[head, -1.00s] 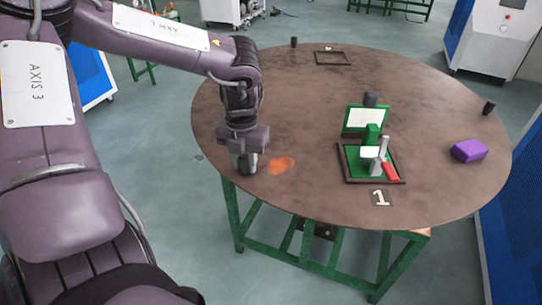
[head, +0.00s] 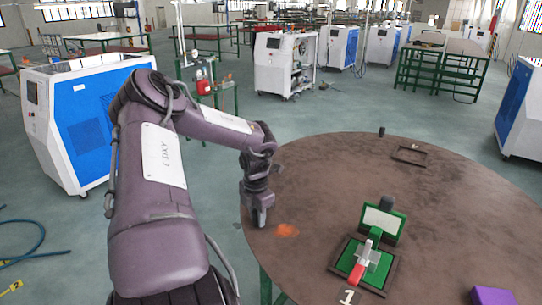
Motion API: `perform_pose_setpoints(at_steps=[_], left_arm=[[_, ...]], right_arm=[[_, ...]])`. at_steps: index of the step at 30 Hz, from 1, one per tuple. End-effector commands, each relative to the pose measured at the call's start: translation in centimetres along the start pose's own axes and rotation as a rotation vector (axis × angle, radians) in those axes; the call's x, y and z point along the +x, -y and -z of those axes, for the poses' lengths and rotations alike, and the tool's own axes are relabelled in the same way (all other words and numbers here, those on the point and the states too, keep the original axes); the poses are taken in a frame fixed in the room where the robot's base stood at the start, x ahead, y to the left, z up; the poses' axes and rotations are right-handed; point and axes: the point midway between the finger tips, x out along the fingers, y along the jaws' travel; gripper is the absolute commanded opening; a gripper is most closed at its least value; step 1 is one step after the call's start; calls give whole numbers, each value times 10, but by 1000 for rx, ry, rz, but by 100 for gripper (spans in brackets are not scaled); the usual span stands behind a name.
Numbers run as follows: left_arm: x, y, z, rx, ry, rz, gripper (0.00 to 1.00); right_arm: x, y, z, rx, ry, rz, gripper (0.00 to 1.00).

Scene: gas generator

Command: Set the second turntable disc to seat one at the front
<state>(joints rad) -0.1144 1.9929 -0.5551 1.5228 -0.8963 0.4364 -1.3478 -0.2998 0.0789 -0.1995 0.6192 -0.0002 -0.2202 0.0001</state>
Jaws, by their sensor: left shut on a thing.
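The turntable disc (head: 330,180) is a large round brown top on the right, cut off by the frame edge. A seat with a black-framed green tray (head: 343,275) is at the lower right of the disc. A white label reading 1 (head: 347,297) lies in front of it. My right gripper is out of view.
On the tray are a green upright board with a white panel (head: 381,219) and a red-handled tool (head: 356,272). An empty dark frame (head: 410,149) and a dark peg (head: 382,132) are at the disc's back. A purple block (head: 492,296) is at lower right. White-and-blue cabinets stand behind.

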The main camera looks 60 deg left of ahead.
Motion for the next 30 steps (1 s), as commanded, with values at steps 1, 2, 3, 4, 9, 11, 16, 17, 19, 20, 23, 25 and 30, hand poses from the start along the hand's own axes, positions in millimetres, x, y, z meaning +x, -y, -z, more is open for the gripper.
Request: perform_pose_setpoints(at_steps=[1,2,3,4,9,11,16,17,19,20,23,25,30], left_arm=[[4,2,3,3,-6,10,0],[5,2,3,4,-7,11,0],[6,3,4,4,-9,12,0],[6,3,4,4,-10,13,0],[7,4,5,4,-13,14,27],[6,3,5,4,-13,13,35],[6,3,5,2,-13,11,48],[6,3,5,2,-13,11,48],[6,3,5,2,-13,11,48],[6,3,5,2,-13,11,48],[4,2,5,2,-12,10,48],[-1,2,4,2,-12,10,48],[-27,0,3,2,-9,7,48]], right_arm=[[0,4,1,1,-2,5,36],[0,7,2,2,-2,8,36],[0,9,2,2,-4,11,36],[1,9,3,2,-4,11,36],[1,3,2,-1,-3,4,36],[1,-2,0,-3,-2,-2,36],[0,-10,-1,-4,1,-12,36],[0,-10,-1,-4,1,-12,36],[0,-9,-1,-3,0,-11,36],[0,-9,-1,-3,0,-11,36],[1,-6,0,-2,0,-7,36],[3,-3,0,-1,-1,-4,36],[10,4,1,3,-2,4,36]])
